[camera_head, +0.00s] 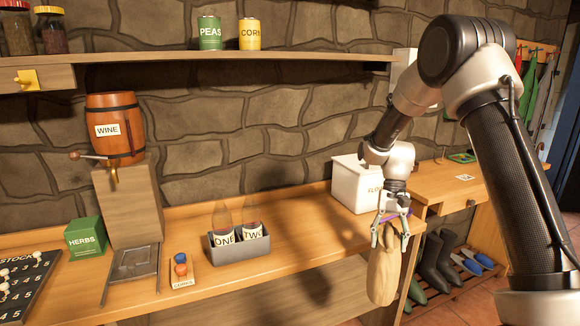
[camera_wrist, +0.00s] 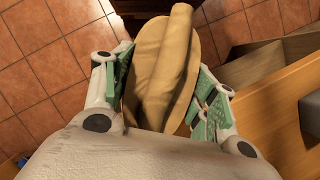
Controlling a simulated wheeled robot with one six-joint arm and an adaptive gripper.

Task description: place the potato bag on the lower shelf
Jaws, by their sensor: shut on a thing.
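The potato bag (camera_head: 384,268) is a tan sack hanging upright from my gripper (camera_head: 392,229) in the head view, in front of the bench's right end. My gripper is shut on the bag near its top, with a purple band just above the fingers. In the wrist view the bag (camera_wrist: 160,70) sits between the green-padded fingers (camera_wrist: 165,90), with floor tiles beneath. The lower shelf (camera_head: 290,295) shows as a wooden board under the bench top, left of the bag; its visible part is bare and shadowed. The bag is apart from it.
On the bench top (camera_head: 300,222) stand a white flour bin (camera_head: 352,190), a grey caddy (camera_head: 240,246) with two bottles, a wine barrel (camera_head: 115,125) on a stand and a green herbs box (camera_head: 85,236). Boots (camera_head: 437,262) stand on a low rack at right.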

